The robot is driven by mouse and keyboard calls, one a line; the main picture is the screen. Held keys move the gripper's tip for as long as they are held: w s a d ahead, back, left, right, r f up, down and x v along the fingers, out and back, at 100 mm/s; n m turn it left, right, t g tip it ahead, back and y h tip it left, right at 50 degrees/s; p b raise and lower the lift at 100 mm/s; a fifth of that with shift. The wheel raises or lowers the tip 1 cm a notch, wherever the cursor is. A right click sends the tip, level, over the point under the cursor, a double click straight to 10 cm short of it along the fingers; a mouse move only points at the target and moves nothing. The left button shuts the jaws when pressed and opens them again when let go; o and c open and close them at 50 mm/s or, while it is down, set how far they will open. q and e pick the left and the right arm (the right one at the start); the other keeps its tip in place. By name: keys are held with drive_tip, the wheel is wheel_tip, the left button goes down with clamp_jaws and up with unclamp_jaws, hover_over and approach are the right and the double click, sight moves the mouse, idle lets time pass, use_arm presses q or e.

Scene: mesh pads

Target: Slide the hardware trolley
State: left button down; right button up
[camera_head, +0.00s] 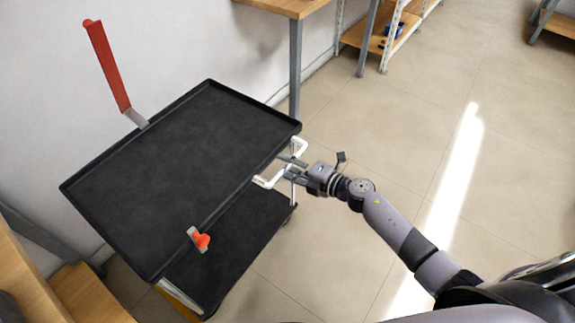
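The hardware trolley stands by the wall at left. It has a black top tray (170,170) with a raised rim and a black lower shelf (245,235). A white bracket-shaped handle (266,183) sticks out from its right side. My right gripper (287,165) reaches in from the right at this handle, with its fingertips at or very near the bar. Whether the fingers are closed on the bar is too small to tell. My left gripper is not in view.
A red upright piece (107,65) stands at the tray's far edge, and an orange-red part (202,241) sits at its near edge. A wooden table (290,8) is behind the trolley. Wooden furniture (85,295) is close at lower left. The tiled floor (390,135) at right is clear.

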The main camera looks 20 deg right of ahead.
drive_tip(key=v, duration=1.2)
drive_tip(key=shift+f, duration=0.1)
